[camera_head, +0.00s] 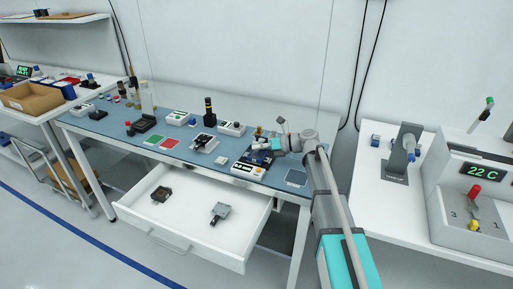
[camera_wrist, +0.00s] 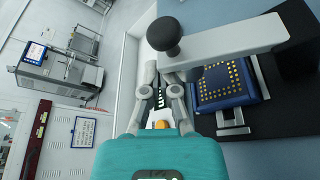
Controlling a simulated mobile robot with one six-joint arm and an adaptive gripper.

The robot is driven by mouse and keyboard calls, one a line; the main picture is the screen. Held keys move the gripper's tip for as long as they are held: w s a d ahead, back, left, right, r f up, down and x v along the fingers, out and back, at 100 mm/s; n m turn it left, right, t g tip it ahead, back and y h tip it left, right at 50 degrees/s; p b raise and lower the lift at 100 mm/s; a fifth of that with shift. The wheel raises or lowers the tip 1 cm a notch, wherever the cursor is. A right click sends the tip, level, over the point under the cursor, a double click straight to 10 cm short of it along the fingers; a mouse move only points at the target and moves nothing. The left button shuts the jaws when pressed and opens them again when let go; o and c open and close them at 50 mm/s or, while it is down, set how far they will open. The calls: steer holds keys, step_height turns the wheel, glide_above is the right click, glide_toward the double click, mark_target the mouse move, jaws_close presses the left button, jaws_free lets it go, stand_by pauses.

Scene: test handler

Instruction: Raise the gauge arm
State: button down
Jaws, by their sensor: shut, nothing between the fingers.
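The gauge arm (camera_wrist: 225,43) is a light grey bar in the wrist view, with a black ball knob (camera_wrist: 165,34) at its left end and a dark post at its right. Beside it, partly under the bar, is a blue socket with gold pads (camera_wrist: 226,86) on a dark base. My gripper (camera_wrist: 160,72) is shut and empty, its fingertips close to the knob and the bar's knob end; I cannot tell if they touch. In the head view my gripper (camera_head: 263,144) is over the dark fixture (camera_head: 247,168) at the blue bench's right, hiding much of it.
Several small devices stand on the blue bench top (camera_head: 110,125) to the left. A white table to the right carries a grey stand (camera_head: 404,155) and a box reading 22 C (camera_head: 480,190).

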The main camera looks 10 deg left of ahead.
steer(key=shift+w+d, duration=0.1)
steer(key=shift+w, duration=0.1)
stand_by(0.6)
steer(key=shift+d+r, duration=0.15)
steer(key=shift+d, duration=0.2)
steer(key=s+p+v, duration=0.1)
steer(key=p+v, duration=0.2)
steer(key=v, duration=0.6)
steer(key=shift+s+r, duration=0.2)
steer(key=shift+r, duration=0.05)
steer(key=shift+f, duration=0.1)
step_height(320, 180, down, 3)
steer(key=n+b, duration=0.1)
steer(key=n+t, duration=0.1)
steer(key=shift+w+n+h+b, duration=0.1)
steer(key=shift+n+h+b, duration=0.2)
steer(key=shift+h+b, duration=0.1)
steer(key=shift+a, duration=0.1)
